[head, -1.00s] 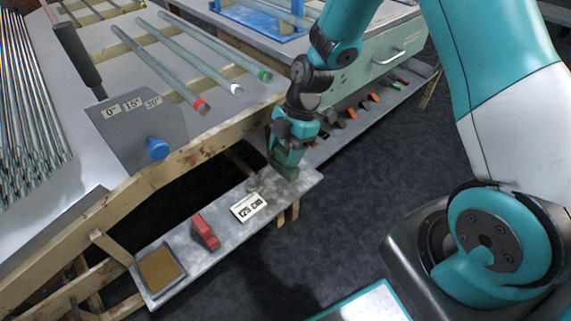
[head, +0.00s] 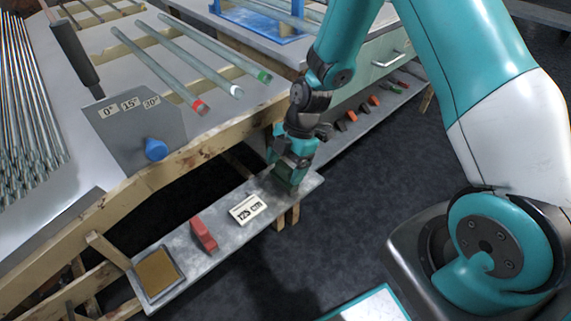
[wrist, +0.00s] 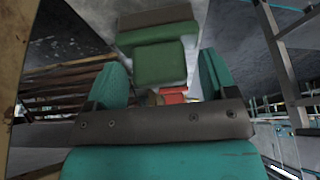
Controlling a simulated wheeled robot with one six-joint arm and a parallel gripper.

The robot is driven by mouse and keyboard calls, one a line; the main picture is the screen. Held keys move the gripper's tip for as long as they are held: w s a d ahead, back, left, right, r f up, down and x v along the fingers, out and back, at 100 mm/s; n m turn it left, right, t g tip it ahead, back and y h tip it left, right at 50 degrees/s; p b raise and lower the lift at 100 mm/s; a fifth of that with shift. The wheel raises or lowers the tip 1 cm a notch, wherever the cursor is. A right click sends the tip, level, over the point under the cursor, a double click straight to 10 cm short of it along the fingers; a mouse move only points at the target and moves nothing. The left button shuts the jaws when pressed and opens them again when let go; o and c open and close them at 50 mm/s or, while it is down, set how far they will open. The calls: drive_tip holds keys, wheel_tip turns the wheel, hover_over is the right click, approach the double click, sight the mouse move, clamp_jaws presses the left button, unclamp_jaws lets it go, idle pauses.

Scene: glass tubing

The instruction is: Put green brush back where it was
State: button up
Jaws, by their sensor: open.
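The green brush (wrist: 160,62) is a green block with a grey-brown strip along one side. In the wrist view it lies between and just beyond the fingertips of my gripper (wrist: 162,80). The fingers are apart, one on each side, with gaps visible beside the block. In the head view my gripper (head: 289,170) points down at the right end of the narrow grey shelf (head: 180,232). A dark green bit of the brush (head: 284,185) shows under the fingers, at the shelf surface. The fingers hide most of it there, and I cannot tell whether its whole underside touches the shelf.
On the shelf, left of my gripper, are a white number card (head: 247,209), a red brush (head: 203,233) and a framed tan pad (head: 158,274). The bench (head: 205,125) with glass tubes stands behind. Several small blocks lie on a farther shelf (head: 340,140). Dark floor lies in front.

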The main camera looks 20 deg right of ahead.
drive_tip(key=shift+r, duration=0.1)
drive_tip(key=p+v, duration=0.2)
drive_tip(key=v, duration=1)
drive_tip(key=s+a+r+m, duration=0.4)
drive_tip(key=s+r+m, duration=0.3)
drive_tip(key=s, duration=0.3)
drive_tip(key=s+a+r+m+t, duration=0.1)
drive_tip(key=s+a+r+m, duration=0.4)
drive_tip(key=s+r, duration=0.5)
drive_tip(key=m, duration=0.2)
drive_tip(key=shift+r+m, duration=0.2)
drive_tip(key=shift+m, duration=0.1)
